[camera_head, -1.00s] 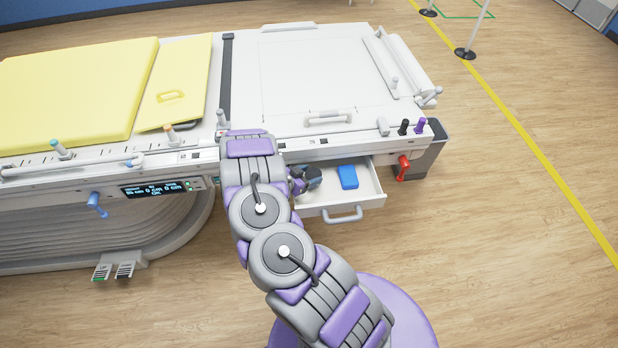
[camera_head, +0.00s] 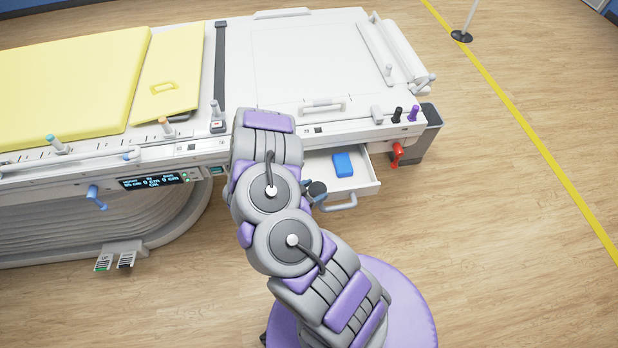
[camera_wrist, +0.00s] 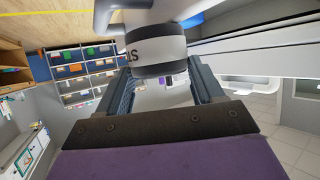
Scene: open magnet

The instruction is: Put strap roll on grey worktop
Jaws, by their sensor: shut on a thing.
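The strap roll (camera_wrist: 155,50) is a dark cylinder with a pale band and dark letters, seen in the wrist view. My gripper (camera_wrist: 162,90) is shut on it, one finger on each side. In the head view the roll (camera_head: 317,188) shows small and dark at the drawer's front left, partly hidden by my arm. My gripper is mostly hidden there. A pale, flat top (camera_head: 310,65) lies behind the drawer; I cannot tell whether it is the grey worktop.
The white drawer (camera_head: 362,180) is open, with a blue block (camera_head: 342,164) inside. A red lever (camera_head: 397,154) is right of it. Yellow pads (camera_head: 65,85) cover the table's left part. Shelves with bins (camera_wrist: 85,70) show in the wrist view.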

